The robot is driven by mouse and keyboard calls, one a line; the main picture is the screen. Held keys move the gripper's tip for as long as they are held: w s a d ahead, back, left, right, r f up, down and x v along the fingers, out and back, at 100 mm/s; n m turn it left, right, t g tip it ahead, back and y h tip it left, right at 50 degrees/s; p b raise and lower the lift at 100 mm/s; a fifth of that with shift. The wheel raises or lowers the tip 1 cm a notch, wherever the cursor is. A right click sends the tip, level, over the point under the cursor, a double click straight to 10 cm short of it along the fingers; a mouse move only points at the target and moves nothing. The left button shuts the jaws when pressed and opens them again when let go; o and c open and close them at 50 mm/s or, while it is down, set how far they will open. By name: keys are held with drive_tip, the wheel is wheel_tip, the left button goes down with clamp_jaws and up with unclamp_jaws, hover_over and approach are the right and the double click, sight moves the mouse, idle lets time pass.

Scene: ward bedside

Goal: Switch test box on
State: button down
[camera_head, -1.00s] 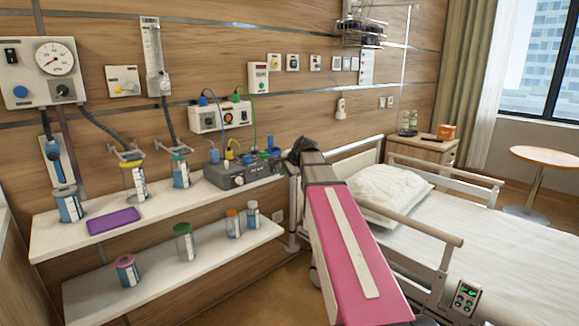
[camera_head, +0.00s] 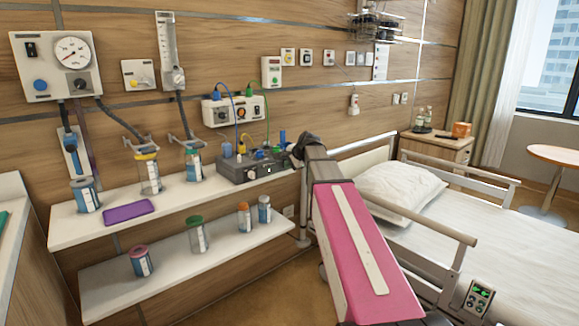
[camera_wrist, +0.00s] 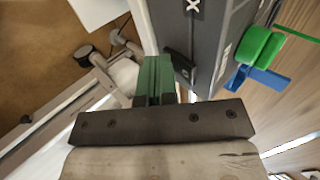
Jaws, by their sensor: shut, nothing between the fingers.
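The test box is a dark grey box (camera_head: 245,170) at the right end of the upper shelf, with coloured plugs on its top and knobs on its front. In the wrist view the box (camera_wrist: 215,35) fills the upper middle, with a green plug and a blue plug at its right. A small black lever-like part (camera_wrist: 180,64) sticks out from its near face. My gripper (camera_wrist: 155,76) is shut and empty, with green fingertips close beside this part; I cannot tell whether they touch it.
Jars and a purple tray (camera_head: 129,211) stand left on the upper shelf (camera_head: 85,232). More jars stand on the lower shelf (camera_head: 120,297). Blue, yellow and green cables rise behind the box to a wall panel (camera_head: 232,110). A bed (camera_head: 500,235) with rails is at the right.

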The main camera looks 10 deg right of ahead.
drive_tip(key=shift+r, duration=0.1)
drive_tip(key=shift+r, duration=0.75)
drive_tip(key=s+d+f+v, duration=0.1)
drive_tip(key=f+v, duration=0.1)
drive_tip(key=v, duration=1.1)
drive_tip(key=shift+s, duration=0.4)
drive_tip(key=shift+d, duration=0.1)
drive_tip(key=shift+s+f, duration=0.2)
drive_tip(key=shift+f, duration=0.45)
